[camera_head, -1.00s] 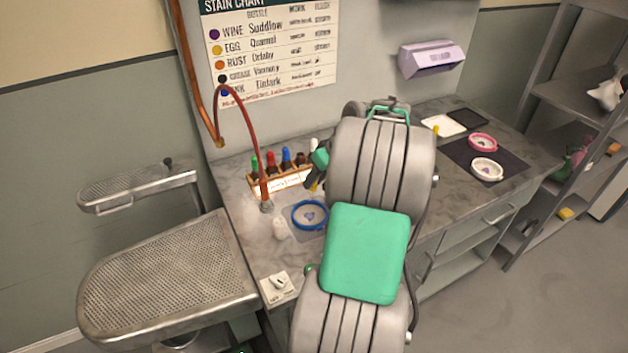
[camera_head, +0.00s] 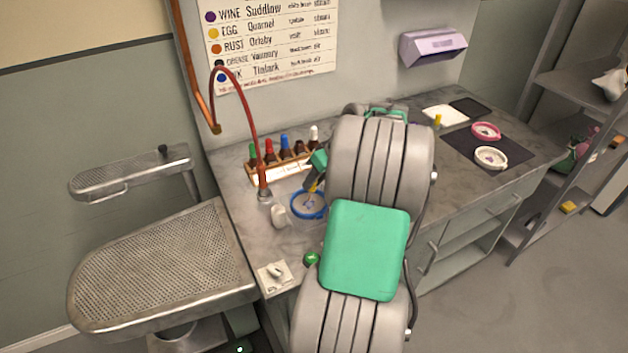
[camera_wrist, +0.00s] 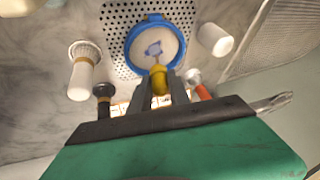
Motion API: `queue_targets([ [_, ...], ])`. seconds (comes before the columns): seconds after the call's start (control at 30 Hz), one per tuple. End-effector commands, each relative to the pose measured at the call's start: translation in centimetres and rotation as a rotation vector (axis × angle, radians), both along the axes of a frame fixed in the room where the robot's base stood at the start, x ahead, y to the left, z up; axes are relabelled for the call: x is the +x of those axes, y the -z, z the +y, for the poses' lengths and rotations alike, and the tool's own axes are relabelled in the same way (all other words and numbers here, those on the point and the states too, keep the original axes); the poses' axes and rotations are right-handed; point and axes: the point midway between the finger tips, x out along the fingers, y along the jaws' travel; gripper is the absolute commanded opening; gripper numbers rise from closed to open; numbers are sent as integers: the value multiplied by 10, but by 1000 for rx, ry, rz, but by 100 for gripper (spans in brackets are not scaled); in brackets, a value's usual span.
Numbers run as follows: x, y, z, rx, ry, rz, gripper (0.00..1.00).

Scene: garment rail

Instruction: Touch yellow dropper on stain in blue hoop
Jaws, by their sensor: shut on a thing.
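The blue hoop (camera_head: 296,212) lies on the grey counter and rings a pale cloth with a small bluish-purple stain (camera_wrist: 153,49). The hoop also shows in the wrist view (camera_wrist: 130,43). In the head view the yellow dropper (camera_head: 313,188) is over the hoop's upper edge, small and partly hidden by my arm. I cannot tell whether it touches the cloth.
A rack (camera_head: 282,172) of coloured-cap bottles stands behind the hoop. A white bottle (camera_head: 279,216) stands left of it. A red hose (camera_head: 262,150) hangs beside the rack. Pink (camera_head: 486,131) and white (camera_head: 491,158) hoops lie on a dark mat at right.

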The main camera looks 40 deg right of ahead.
Motion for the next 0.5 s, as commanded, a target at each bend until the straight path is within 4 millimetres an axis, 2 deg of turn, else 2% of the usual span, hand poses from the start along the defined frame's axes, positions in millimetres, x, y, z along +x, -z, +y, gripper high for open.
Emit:
queue_targets([
  [0.5, 0, 5, 0, 0, 0, 0, 0],
])
